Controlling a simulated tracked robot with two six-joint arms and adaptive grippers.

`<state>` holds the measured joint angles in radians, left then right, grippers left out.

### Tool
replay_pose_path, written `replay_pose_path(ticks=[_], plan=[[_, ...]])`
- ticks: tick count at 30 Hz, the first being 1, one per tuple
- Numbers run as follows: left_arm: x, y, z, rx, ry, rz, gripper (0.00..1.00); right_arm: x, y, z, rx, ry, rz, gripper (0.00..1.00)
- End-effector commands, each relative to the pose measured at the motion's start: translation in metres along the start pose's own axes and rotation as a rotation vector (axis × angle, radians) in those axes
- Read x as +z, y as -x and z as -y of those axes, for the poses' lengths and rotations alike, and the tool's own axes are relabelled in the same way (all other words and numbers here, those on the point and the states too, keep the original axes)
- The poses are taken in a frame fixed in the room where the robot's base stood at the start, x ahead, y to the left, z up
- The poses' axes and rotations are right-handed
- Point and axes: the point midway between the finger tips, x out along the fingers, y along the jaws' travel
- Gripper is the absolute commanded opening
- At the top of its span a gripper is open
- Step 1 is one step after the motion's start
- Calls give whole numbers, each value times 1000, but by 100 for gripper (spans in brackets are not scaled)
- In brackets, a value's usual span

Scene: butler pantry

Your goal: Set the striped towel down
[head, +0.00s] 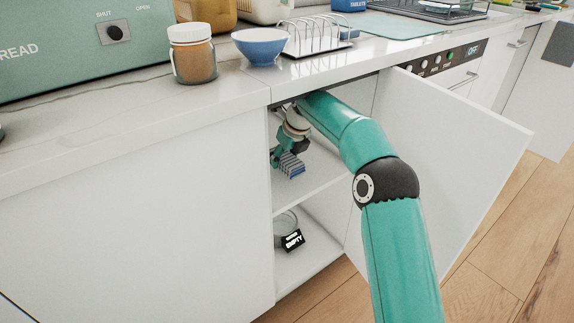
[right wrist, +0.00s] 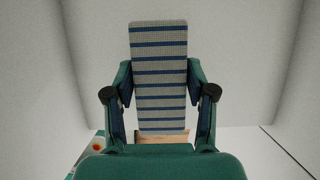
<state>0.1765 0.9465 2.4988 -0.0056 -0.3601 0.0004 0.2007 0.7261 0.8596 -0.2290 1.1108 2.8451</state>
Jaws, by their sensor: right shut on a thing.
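The striped towel (right wrist: 159,75), grey-beige with blue stripes, is folded into a flat block. It is held between the fingers of my right gripper (right wrist: 160,100) in the right wrist view. In the head view the towel (head: 291,165) shows small at the tip of my right gripper (head: 283,155), inside the open cabinet. It is over the middle shelf (head: 312,178); I cannot tell whether it touches the shelf. My left gripper is not in view.
The open cabinet door (head: 455,150) stands to the right of my right arm. A glass container with a black "EMPTY" tag (head: 292,239) is on the lower shelf. On the counter above are a brown jar (head: 194,62), a blue bowl (head: 260,48) and a wire rack (head: 318,36).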

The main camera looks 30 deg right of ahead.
Motion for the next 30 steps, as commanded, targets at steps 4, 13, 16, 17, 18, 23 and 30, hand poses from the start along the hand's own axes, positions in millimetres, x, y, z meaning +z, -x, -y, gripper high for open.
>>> replay_pose_path(ticks=[4, 13, 16, 17, 18, 23, 30], plan=[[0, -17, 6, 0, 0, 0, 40, -9, -20, 0, 0, 0, 0, 21], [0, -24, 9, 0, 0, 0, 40, -13, -31, 0, 0, 0, 1, 21], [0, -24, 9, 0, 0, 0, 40, -13, -31, 0, 0, 0, 1, 21], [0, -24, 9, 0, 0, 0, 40, -14, -32, 0, 0, 0, 0, 21], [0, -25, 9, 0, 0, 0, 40, -14, -33, 0, 0, 0, 0, 21], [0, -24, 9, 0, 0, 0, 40, -14, -32, 0, 0, 0, 0, 80], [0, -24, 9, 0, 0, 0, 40, -14, -32, 0, 0, 0, 1, 80]])
